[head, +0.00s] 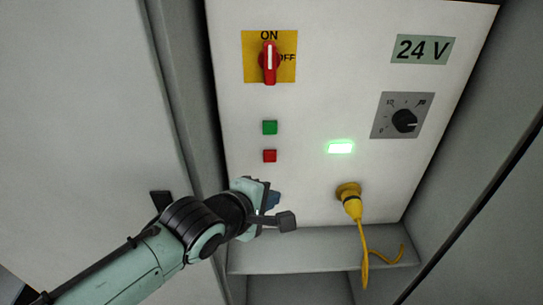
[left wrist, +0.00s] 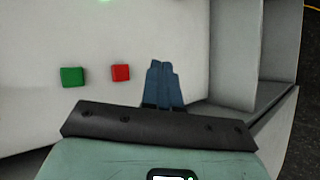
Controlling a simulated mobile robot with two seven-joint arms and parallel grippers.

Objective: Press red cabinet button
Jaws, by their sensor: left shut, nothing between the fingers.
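The red button (head: 270,156) is a small square on the white cabinet panel (head: 305,110), just below the green button (head: 270,127). In the left wrist view the red button (left wrist: 121,73) lies left of my fingers, with the green button (left wrist: 72,77) further left. My left gripper (head: 274,200) is below the red button in the head view, apart from it. Its blue fingers (left wrist: 162,84) are shut together and empty. I cannot tell how far the fingertips are from the panel. My right gripper is not in view.
A red rotary switch (head: 269,62) on a yellow plate points to ON. A green lamp (head: 340,148) is lit. A ledge (head: 320,250) runs along the bottom; side walls flank the panel.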

